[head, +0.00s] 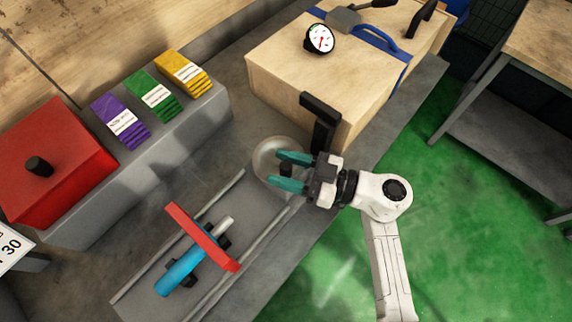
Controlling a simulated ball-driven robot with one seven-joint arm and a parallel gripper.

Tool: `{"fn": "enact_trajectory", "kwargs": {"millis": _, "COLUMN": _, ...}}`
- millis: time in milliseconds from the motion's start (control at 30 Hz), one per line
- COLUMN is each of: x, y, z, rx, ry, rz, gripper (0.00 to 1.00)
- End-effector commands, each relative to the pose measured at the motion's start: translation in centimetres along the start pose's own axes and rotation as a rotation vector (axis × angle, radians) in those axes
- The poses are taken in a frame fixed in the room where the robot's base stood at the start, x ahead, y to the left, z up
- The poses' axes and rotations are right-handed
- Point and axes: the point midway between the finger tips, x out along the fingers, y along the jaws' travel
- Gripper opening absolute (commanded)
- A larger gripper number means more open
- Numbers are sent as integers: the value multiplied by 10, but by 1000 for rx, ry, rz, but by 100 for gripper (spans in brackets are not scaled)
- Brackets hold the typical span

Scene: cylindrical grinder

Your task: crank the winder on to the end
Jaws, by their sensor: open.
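A pale round disc (262,160), which looks like the winder's wheel, stands at the near end of the wooden box. A short dark knob (286,170) shows in front of it and looks like its crank grip. My gripper (277,170) comes in from the right, with its two teal fingers apart and pointing left. The knob shows between the fingers; I cannot tell whether either finger touches it. The fingers and gripper body hide the right part of the disc.
A black angled bracket (322,118) on the wooden box (290,90) rises close to my gripper. A red bar (203,237) crosses a blue cylinder (180,270) between rails at the front. A red block (62,160) and colored stacks stand left. Green floor (480,230) is clear at right.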

Motion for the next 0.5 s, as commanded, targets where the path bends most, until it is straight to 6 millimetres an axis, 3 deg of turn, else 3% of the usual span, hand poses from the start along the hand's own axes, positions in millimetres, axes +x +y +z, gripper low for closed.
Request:
{"fn": "enact_trajectory", "kwargs": {"millis": 100, "x": 0, "y": 0, "z": 0, "rx": 0, "ry": 0, "rz": 0, "gripper": 48}}
{"fn": "enact_trajectory", "kwargs": {"millis": 500, "x": 0, "y": 0, "z": 0, "rx": 0, "ry": 0, "rz": -1, "gripper": 10}}
